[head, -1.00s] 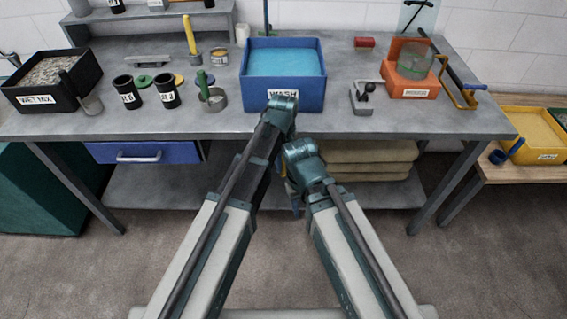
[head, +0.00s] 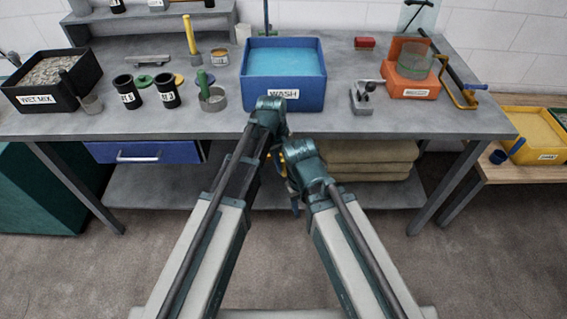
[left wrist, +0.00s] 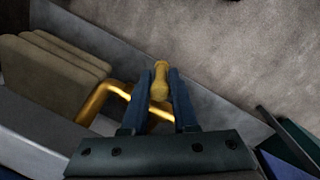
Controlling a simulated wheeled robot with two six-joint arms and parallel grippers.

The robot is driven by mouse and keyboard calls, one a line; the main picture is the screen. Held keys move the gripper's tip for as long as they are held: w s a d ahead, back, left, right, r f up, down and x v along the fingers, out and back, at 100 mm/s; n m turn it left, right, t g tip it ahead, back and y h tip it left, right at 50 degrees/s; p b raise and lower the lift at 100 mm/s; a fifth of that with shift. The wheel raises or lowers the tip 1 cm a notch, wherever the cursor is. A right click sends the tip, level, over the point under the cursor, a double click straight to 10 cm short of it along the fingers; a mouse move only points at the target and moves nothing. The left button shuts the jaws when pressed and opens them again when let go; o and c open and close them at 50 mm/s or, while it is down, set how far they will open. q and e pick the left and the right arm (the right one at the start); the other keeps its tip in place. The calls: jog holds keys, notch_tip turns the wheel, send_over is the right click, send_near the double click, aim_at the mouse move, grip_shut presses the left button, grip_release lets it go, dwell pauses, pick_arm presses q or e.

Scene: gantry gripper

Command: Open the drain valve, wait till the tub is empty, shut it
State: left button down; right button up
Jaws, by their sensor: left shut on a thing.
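The blue tub (head: 284,97) labelled WASH stands at the table's front edge with light blue water (head: 284,62) in it. In the left wrist view my left gripper (left wrist: 159,84) is shut on a yellow valve handle (left wrist: 161,77), with one blue finger on each side. A yellow bent pipe (left wrist: 95,100) runs beside the handle. In the head view my left arm reaches over the table edge just below the tub and hides most of the valve. My right gripper (head: 293,190) is close by at the front; its fingers are mostly hidden.
Beige sacks (head: 368,151) lie on the shelf under the table, close to the valve. A blue drawer (head: 143,152) is at left. A black WET MIX box (head: 38,98), dark cups (head: 168,90) and an orange block (head: 412,80) stand on the table.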

pick_arm(q)
jog(key=shift+a+f+h+b, duration=0.4)
jog(key=shift+h+b, duration=2.35)
jog(key=shift+b, duration=1.25)
jog(key=shift+a+f+h+b, duration=0.3)
jog(key=shift+h+b, duration=2.5)
jog(key=shift+b, duration=1.25)
jog(key=shift+a+f+h+b, duration=0.3)
jog(key=shift+f+h+b, duration=0.15)
jog(key=shift+h+b, duration=2.95)
jog(key=shift+y+b, duration=0.65)
jog(key=c, duration=0.8)
grip_release()
jog(key=shift+r, duration=0.1)
jog(key=shift+o, duration=0.2)
jog(key=a, duration=1.3)
jog(key=shift+a, duration=0.4)
